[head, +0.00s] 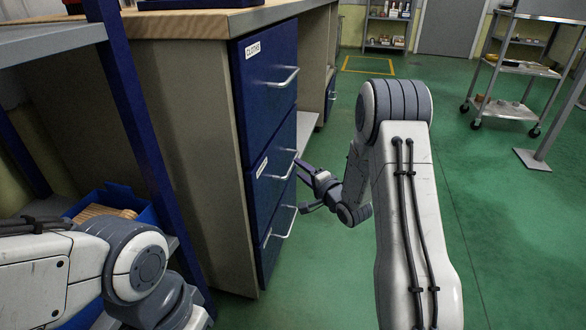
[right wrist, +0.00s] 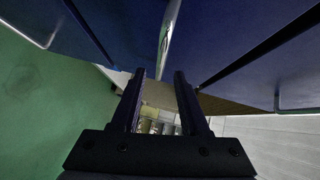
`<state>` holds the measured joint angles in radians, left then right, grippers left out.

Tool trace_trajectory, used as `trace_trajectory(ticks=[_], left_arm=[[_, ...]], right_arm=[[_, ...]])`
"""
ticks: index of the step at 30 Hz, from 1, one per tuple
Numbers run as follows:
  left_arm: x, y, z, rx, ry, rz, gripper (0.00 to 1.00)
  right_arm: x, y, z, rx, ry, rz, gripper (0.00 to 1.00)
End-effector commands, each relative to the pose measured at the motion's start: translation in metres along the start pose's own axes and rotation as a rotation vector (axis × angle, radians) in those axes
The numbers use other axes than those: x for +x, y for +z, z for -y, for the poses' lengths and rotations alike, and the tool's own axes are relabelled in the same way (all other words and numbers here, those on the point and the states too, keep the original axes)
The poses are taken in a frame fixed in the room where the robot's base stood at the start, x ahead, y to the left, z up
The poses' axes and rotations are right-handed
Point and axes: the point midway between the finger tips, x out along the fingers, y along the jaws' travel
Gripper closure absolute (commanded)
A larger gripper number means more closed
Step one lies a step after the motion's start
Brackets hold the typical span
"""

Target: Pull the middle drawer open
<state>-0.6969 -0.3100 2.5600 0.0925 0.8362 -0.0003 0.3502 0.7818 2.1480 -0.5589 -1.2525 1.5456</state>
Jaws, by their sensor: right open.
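The dark blue middle drawer (head: 272,165) is flush in the cabinet, between the top and bottom drawers. Its metal bar handle (head: 284,168) stands out from its front. My right gripper (head: 300,184) is just right of this handle, open and empty. In the right wrist view, the two fingers of my right gripper (right wrist: 160,76) are apart, and the bright handle bar (right wrist: 167,42) shows between and beyond their tips. I cannot tell whether the fingers touch it. My left arm comes in at the lower left, but its gripper is out of view.
The top drawer (head: 262,100), labelled CLOTHS, and the bottom drawer (head: 270,250) are shut, each with a bar handle. A wooden worktop (head: 190,24) covers the cabinet. A blue bin (head: 120,195) is at left. Green floor (head: 500,220) is free at right. A metal cart (head: 515,105) stands farther back.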

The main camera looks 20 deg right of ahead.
Motion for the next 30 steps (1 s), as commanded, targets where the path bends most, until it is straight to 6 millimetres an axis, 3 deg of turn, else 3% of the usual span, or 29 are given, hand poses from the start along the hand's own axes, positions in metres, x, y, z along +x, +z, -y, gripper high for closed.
trace_trajectory(ticks=[3,9,20,21,24,30], left_arm=[[0.015,0.001,0.001,0.0,0.0,0.0,0.5],[0.025,0.001,0.002,0.0,0.0,0.0,0.5],[0.026,0.001,0.002,0.0,0.0,0.0,0.5],[0.026,0.001,0.002,0.0,0.0,0.0,0.5],[0.026,0.001,0.002,0.0,0.0,0.0,0.5],[0.026,0.001,0.002,0.0,0.0,0.0,0.5]], right_arm=[[0.024,0.001,-0.004,-0.003,-0.003,0.001,0.55],[0.048,0.0,-0.002,-0.001,0.0,-0.001,0.55],[0.055,0.0,0.0,-0.001,0.002,-0.001,0.55],[0.055,0.0,0.0,-0.001,0.002,-0.001,0.59],[0.055,0.0,0.0,-0.001,0.002,-0.001,0.97],[0.054,0.0,0.0,-0.001,0.002,-0.001,1.0]])
